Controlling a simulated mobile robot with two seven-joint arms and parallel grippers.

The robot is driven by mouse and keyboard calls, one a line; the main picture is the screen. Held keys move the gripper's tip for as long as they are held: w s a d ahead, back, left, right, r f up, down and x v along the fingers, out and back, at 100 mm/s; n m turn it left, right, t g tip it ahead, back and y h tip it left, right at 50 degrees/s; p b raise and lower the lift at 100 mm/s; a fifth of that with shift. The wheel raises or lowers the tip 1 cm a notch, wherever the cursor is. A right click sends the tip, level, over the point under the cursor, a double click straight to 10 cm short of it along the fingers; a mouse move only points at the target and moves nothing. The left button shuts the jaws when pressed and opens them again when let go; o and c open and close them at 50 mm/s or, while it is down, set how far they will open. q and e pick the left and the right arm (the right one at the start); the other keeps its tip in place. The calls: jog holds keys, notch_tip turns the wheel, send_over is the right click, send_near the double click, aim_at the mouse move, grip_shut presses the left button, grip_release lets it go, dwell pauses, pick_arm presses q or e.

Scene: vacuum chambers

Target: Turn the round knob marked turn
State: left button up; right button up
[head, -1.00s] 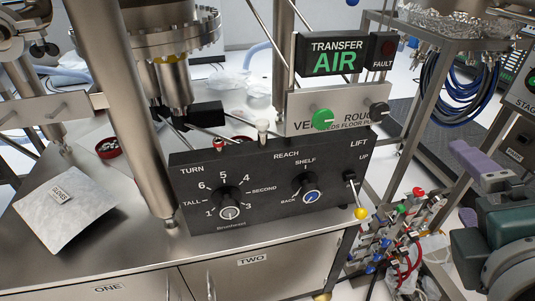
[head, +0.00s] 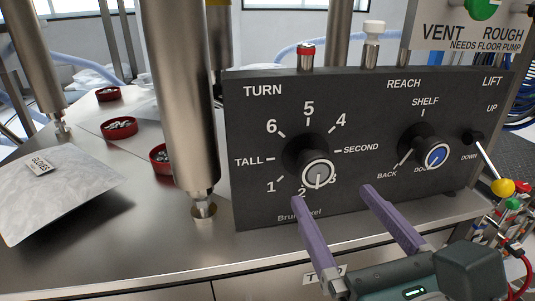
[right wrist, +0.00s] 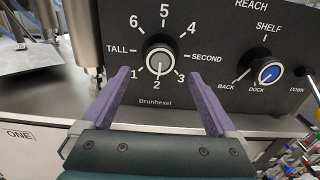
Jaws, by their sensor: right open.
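The round knob under the word TURN (head: 318,172) sits on a black control panel (head: 250,190). It has a pale grey face, and its mark points down at 2. The same knob shows in the right wrist view (right wrist: 160,60), between and beyond my fingertips. My right gripper (head: 332,194) has purple fingers spread wide. It is empty, just in front of the panel's lower edge and below the knob, apart from it. It also shows in the right wrist view (right wrist: 164,84). My left gripper is not in view.
A blue-faced REACH knob (head: 436,155) and a LIFT lever with a yellow ball (head: 502,188) are at the panel's right. A steel post (head: 180,100) stands left of the panel. Red dishes (head: 119,127) and a GLOVES packet (head: 55,190) lie on the bench.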

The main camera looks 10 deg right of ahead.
aim_at(318, 174)
jog(key=w, duration=0.8)
jog(key=shift+a+b, duration=0.1)
jog(key=shift+b, duration=0.25)
jog(key=c, duration=1.3)
jog(key=shift+c, duration=0.2)
